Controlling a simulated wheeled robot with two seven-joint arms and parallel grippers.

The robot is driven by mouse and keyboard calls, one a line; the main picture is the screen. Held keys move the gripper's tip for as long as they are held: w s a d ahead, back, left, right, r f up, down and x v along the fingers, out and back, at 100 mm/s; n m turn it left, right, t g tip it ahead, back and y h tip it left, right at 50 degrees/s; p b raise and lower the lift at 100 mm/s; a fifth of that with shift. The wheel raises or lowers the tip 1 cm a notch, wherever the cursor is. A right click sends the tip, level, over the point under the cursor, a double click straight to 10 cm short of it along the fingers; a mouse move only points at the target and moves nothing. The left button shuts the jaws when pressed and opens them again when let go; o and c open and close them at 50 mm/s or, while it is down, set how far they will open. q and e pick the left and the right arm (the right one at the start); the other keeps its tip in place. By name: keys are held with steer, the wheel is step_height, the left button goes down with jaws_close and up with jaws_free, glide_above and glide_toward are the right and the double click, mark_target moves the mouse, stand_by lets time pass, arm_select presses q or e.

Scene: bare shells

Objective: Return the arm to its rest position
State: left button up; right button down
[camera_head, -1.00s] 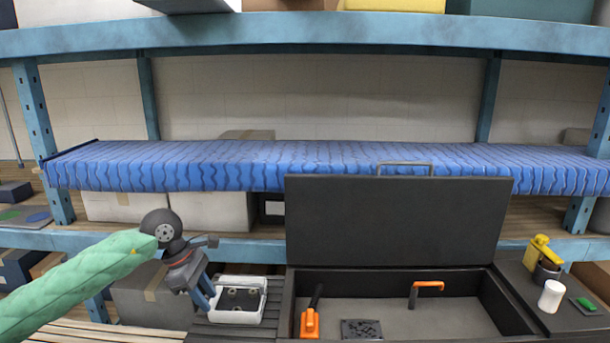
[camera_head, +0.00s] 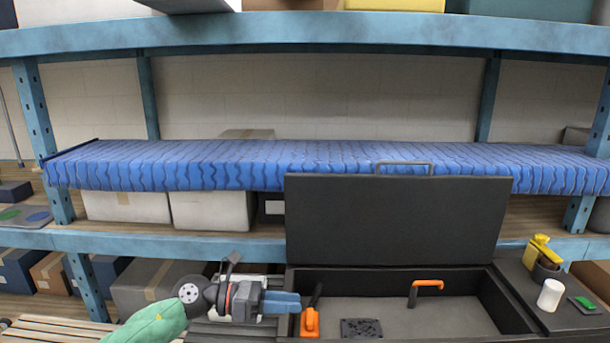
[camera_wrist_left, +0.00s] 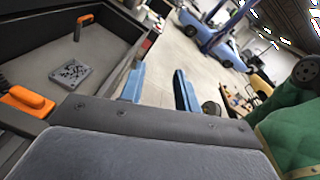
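My left arm (camera_head: 150,325), in a green sleeve, comes in from the lower left in the head view. My left gripper (camera_head: 292,302) points right, with its blue fingers at the left wall of the black toolbox, close to an orange-handled tool (camera_head: 310,322). Whether it touches the wall or the tool I cannot tell. In the left wrist view the two fingers of the gripper (camera_wrist_left: 160,78) stand apart with nothing between them. My right arm and gripper are not in view.
The open black toolbox (camera_head: 400,220) also holds an orange-handled item (camera_head: 424,287) and a dark square plate (camera_head: 361,329). A white tray (camera_head: 232,283) is partly hidden behind the gripper. A white cup (camera_head: 550,296) stands right. A blue-covered shelf (camera_head: 330,165) spans behind.

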arm_select(q)
steer(key=w+a+r+n+t, duration=0.1)
steer(key=a+r+n+t, duration=0.2)
steer(key=n+t, duration=1.45)
steer(key=s+a+f+n+y, duration=0.2)
steer(key=a+f+n+y, duration=0.9)
steer(key=f+n+y, duration=0.75)
steer(key=s+a+f+n+g+h, duration=0.1)
steer(key=s+a+f+n+g, duration=0.1)
steer(key=s+f+n+g, duration=0.8)
steer(key=s+a+f+n+g+h, duration=0.15)
steer(key=s+f+g, duration=0.4)
steer(key=s, duration=1.15)
steer(key=s+d+f, duration=0.1)
steer(key=s+f, duration=0.1)
steer(key=f, duration=1.9)
steer(key=s+d+f+g, duration=0.1)
steer(key=s+d+f, duration=0.1)
steer(key=f, duration=1.8)
steer(key=shift+s+d+f, duration=0.15)
steer(key=shift+s+f, duration=0.25)
steer(key=shift+s, duration=0.05)
